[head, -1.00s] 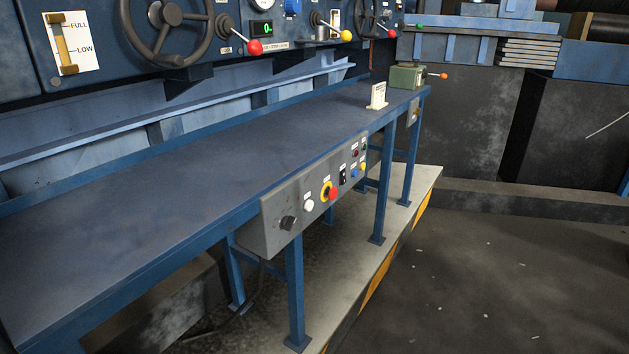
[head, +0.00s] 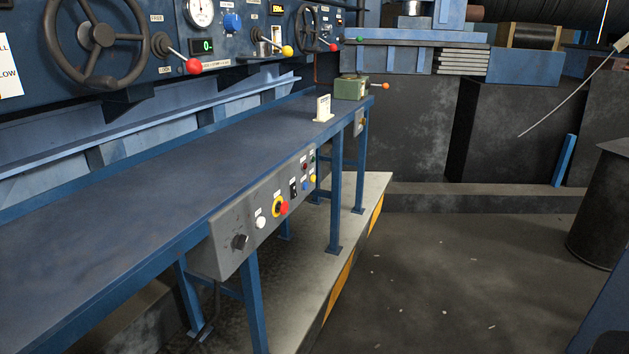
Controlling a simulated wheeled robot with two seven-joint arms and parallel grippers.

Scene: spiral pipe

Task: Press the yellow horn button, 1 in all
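A grey control box (head: 225,250) hangs on the front edge of the long blue bench. A small yellow button (head: 313,179), which looks like the horn button, sits at the far right end of its panel; its label is too small to read. Beside it are a blue button (head: 305,186), a red button (head: 305,166) and a green button (head: 312,159). A red emergency-type knob with a yellow ring (head: 280,207), a white button (head: 261,222) and a black rotary knob (head: 240,241) are further left. Neither of my grippers is in view.
The blue bench (head: 150,190) runs along a machine panel with a handwheel (head: 97,40) and a red-knobbed lever (head: 193,66). A green box (head: 351,88) sits at its far end. The floor (head: 440,280) right of the platform is clear up to a dark drum (head: 600,210).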

